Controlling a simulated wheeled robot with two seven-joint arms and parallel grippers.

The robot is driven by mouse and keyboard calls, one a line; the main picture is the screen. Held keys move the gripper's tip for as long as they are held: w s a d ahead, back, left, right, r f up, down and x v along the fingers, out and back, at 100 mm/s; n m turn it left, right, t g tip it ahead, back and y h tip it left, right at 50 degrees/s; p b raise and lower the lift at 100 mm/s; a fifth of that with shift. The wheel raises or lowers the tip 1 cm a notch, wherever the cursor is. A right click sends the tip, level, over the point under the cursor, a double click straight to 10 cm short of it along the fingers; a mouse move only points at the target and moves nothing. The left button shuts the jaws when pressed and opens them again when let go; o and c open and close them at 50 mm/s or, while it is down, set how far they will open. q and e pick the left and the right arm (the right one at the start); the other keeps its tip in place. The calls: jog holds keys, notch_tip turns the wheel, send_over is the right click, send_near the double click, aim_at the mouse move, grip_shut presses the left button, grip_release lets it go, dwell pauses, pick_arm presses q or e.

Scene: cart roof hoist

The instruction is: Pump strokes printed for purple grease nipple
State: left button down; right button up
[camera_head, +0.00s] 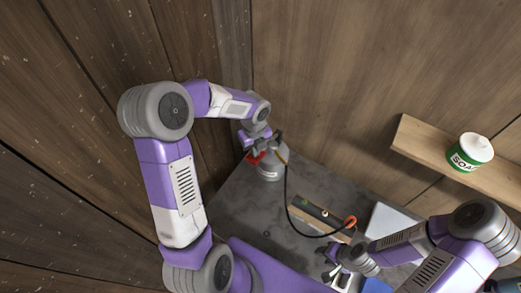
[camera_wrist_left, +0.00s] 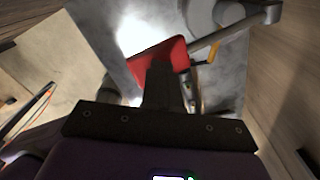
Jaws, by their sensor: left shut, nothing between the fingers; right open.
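A grey cylindrical pump (camera_head: 270,173) stands at the back corner of the grey worktop, with a red part (camera_head: 255,158) at its left side. A black hose (camera_head: 287,195) runs from near the pump to an orange loop (camera_head: 350,221). My left gripper (camera_head: 260,145) is shut and empty above the pump. In the left wrist view its dark fingers (camera_wrist_left: 161,85) overlap the red part (camera_wrist_left: 160,57); I cannot tell whether they touch. A dark bar with small coloured spots (camera_head: 318,212) lies on the worktop; no purple nipple or printed number is legible. My right gripper (camera_head: 331,264) is open near the front.
A grey metal lever (camera_wrist_left: 236,29) and a yellow-orange piece (camera_wrist_left: 212,52) show beside the red part. A wall shelf (camera_head: 430,150) at the right holds a green and white soap tub (camera_head: 470,154). Wooden walls close in the back and left. The worktop's left part (camera_head: 235,205) is clear.

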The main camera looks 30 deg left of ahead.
notch_tip(320, 180, down, 5)
jog(key=b, duration=0.4)
jog(key=shift+b, duration=0.3)
pick_arm(q)
notch_tip(320, 180, down, 7)
pick_arm(e)
jog(key=shift+r, duration=0.1)
pick_arm(q)
notch_tip(320, 180, up, 8)
jog(key=p, duration=0.8)
jog(key=shift+r, duration=0.25)
jog(key=shift+f, duration=0.1)
pick_arm(e)
notch_tip(320, 180, up, 7)
jog(key=shift+r, duration=0.15)
pick_arm(q)
notch_tip(320, 180, down, 9)
jog(key=b, duration=0.7)
pick_arm(e)
notch_tip(320, 180, down, 6)
jog(key=shift+f, duration=0.2)
pick_arm(q)
notch_tip(320, 180, up, 9)
jog(key=p, duration=0.8)
pick_arm(e)
notch_tip(320, 180, up, 8)
